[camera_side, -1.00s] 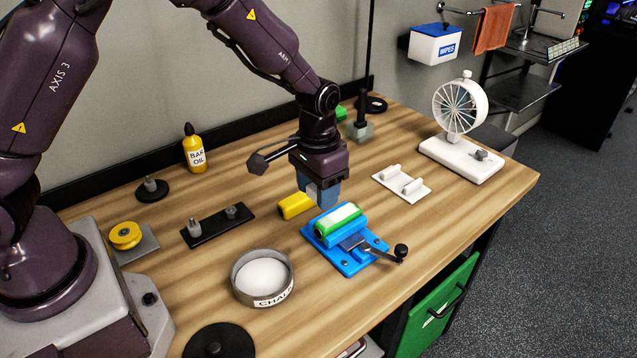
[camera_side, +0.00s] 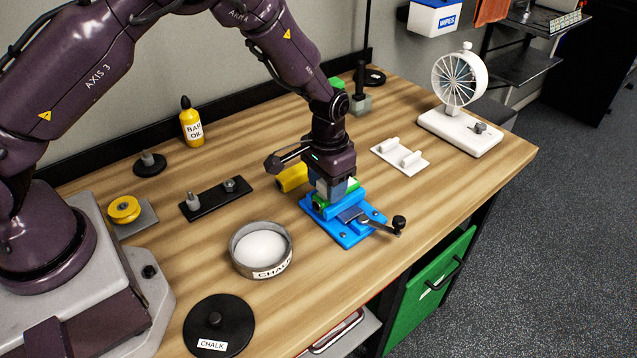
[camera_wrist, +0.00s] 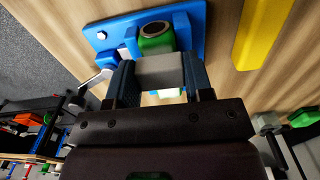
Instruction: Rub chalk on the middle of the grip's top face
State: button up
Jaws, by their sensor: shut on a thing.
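My gripper (camera_side: 334,190) is shut on a pale block of chalk (camera_side: 329,187). In the wrist view the block (camera_wrist: 159,70) looks grey between the two dark blue fingers. The green grip (camera_side: 319,202) lies in a blue clamp (camera_side: 350,236) with a crank handle. In the wrist view the grip's hollow round end (camera_wrist: 154,30) shows beyond the block. The block is right over the grip; whether they touch I cannot tell. My fingers hide most of the grip's top face, though a pale part shows below the block in the wrist view.
A yellow bar (camera_side: 292,178) lies close behind the clamp. A round chalk dish (camera_side: 239,262) stands left of it, its black lid (camera_side: 232,309) nearer the front. A white holder (camera_side: 412,161) and a fan (camera_side: 457,132) stand to the right.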

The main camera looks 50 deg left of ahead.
jog(key=shift+w+f, duration=0.1)
jog(key=shift+w, duration=0.65)
jog(key=s, duration=0.4)
notch_tip(320, 180, up, 8)
jog(key=shift+s, duration=0.1)
dwell(0.4)
